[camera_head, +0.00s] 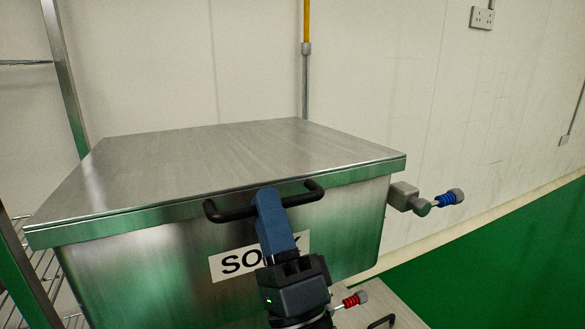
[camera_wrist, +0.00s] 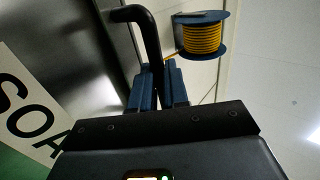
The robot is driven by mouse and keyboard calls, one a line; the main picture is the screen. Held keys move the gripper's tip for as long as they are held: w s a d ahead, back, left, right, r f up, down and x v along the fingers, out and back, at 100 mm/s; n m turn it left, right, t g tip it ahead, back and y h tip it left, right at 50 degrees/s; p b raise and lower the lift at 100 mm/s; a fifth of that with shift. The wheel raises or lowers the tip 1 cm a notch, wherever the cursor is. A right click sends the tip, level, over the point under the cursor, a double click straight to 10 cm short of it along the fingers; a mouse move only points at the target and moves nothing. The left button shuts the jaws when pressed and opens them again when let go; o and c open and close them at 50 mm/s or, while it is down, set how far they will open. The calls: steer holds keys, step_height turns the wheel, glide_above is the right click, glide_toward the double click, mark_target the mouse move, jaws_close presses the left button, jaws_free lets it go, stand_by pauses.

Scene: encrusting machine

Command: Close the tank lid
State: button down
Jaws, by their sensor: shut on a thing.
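The steel tank (camera_head: 150,272) stands in front of me with a label reading "SO…" on its front, partly covered by my gripper. Its flat metal lid (camera_head: 225,160) lies across the top, and no gap shows along the front edge. A black bar handle (camera_head: 300,197) sticks out from the lid's front edge. The handle also shows in the wrist view (camera_wrist: 148,35). My gripper (camera_head: 267,200) has its blue fingers shut on the middle of the handle. In the wrist view, the fingers (camera_wrist: 158,85) close around the bar.
A pipe fitting with a blue valve (camera_head: 445,198) juts from the tank's right side, and a red valve (camera_head: 352,300) sits lower down. A wire shelf (camera_head: 45,265) stands at the left. A yellow-wound reel (camera_wrist: 202,36) shows in the wrist view. A white wall is behind.

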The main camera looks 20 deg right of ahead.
steer(key=shift+w+d+f+b, duration=0.1)
steer(key=shift+f+b, duration=0.7)
steer(key=shift+f, duration=0.55)
steer(key=shift+w+d+f+b, duration=0.1)
steer(key=shift+f+b, duration=0.65)
steer(key=shift+f, duration=0.55)
steer(key=c, duration=1.4)
jaws_free()
steer(key=shift+c, duration=0.2)
steer(key=shift+o, duration=0.2)
steer(key=shift+a, duration=0.1)
steer(key=v, duration=0.7)
steer(key=shift+s+p, duration=0.35)
steer(key=shift+s, duration=0.05)
steer(key=shift+r, duration=0.1)
